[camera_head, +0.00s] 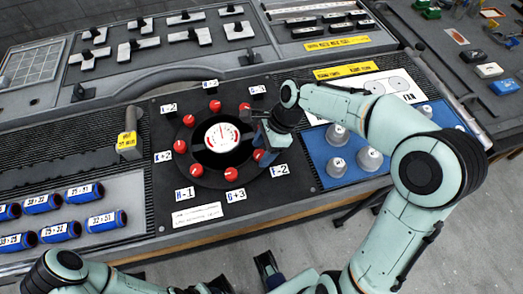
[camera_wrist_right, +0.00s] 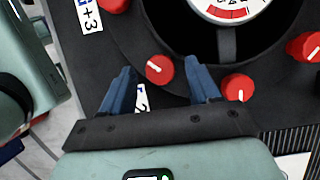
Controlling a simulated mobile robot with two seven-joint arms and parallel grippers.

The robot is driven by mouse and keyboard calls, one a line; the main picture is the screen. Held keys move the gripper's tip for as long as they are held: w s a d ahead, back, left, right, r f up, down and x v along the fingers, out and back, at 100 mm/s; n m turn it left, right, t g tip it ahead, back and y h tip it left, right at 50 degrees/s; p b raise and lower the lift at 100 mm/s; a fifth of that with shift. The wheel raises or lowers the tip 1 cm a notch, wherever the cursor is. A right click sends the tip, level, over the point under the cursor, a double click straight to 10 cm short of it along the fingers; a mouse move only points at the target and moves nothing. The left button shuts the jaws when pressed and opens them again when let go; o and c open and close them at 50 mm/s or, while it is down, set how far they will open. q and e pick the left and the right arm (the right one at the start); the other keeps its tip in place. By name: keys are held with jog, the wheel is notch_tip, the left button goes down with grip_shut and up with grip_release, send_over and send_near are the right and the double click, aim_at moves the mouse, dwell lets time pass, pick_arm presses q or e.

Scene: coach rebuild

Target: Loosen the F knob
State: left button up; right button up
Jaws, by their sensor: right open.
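The F knob (camera_head: 258,155) is a red round knob with a white pointer mark, at the lower right of the ring around the white gauge (camera_head: 222,136). Its white label (camera_head: 279,171) reads F-2. My right gripper (camera_head: 263,138) is over this side of the ring and partly covers it. In the right wrist view, the F knob (camera_wrist_right: 160,68) lies between the two open blue fingers (camera_wrist_right: 162,75), with a visible gap on each side. The label is mostly hidden behind the gripper there. My left gripper (camera_head: 268,268) shows only partly at the bottom of the head view.
Neighbouring red knobs (camera_wrist_right: 238,88) sit close to the right finger. The G+3 label (camera_wrist_right: 88,16) is at upper left. A blue tray (camera_head: 313,160) with silver cups lies right of the panel.

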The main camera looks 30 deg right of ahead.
jog(key=shift+a+f, duration=0.2)
jog(key=shift+f, duration=0.2)
jog(key=shift+c, duration=0.2)
jog(key=c, duration=1)
